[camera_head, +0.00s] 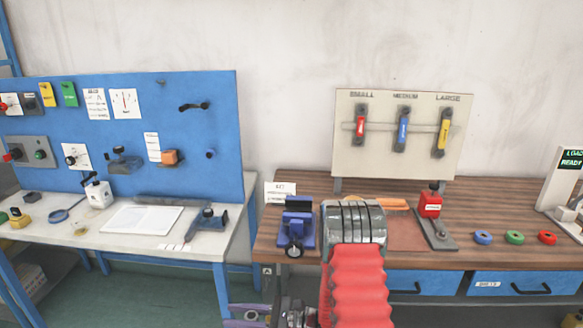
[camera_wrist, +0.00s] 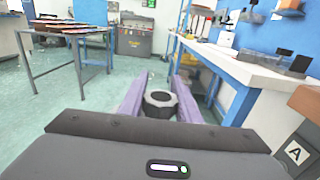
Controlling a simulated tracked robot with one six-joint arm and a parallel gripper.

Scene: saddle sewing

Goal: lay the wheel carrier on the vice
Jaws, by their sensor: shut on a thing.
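My gripper (camera_wrist: 160,98) has two purple fingers shut on a small dark piece with a round pale-rimmed hole, which I take as the wheel carrier (camera_wrist: 160,103). In the head view my gripper (camera_head: 250,316) is low in front of the wooden bench, partly cut off by the lower edge. The carrier is hard to make out there. A blue vice (camera_head: 304,232) with dark jaws stands at the left front of the wooden bench, with a round wheel-like part at its front. My gripper is below and left of it, apart from it.
My red arm hides part of the wooden bench (camera_head: 510,205). A red-topped tool (camera_head: 430,204) and blue, green and red rings (camera_head: 514,237) stand to the right. A white bench (camera_head: 150,246) with several tools is at left. A gap separates the benches.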

